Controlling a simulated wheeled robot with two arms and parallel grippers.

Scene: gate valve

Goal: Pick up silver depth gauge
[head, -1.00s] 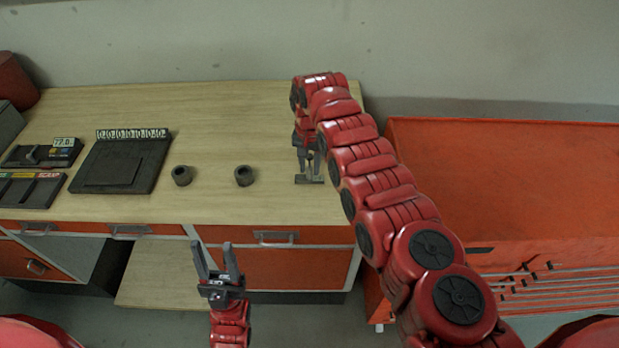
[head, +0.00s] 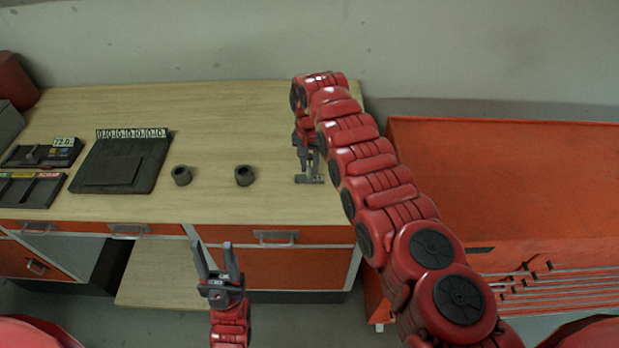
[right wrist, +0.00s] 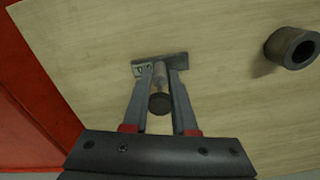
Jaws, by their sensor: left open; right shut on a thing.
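The silver depth gauge (head: 309,179) is at the right end of the wooden workbench top. In the right wrist view the depth gauge (right wrist: 160,66) shows as a flat bar with a stem and a dark round part between my fingers. My right gripper (head: 310,158) reaches down from above and is shut on the gauge's stem; its fingers also show in the right wrist view (right wrist: 161,84). I cannot tell whether the gauge touches the bench. My left gripper (head: 216,248) is open and empty, in front of the bench and apart from the gauge.
Two dark hollow cylinders (head: 182,175) (head: 245,175) stand on the bench (head: 225,125) left of the gauge. A dark scale with a digit display (head: 120,163) and a tray with coloured labels (head: 30,188) lie further left. An orange cabinet (head: 510,180) stands to the right.

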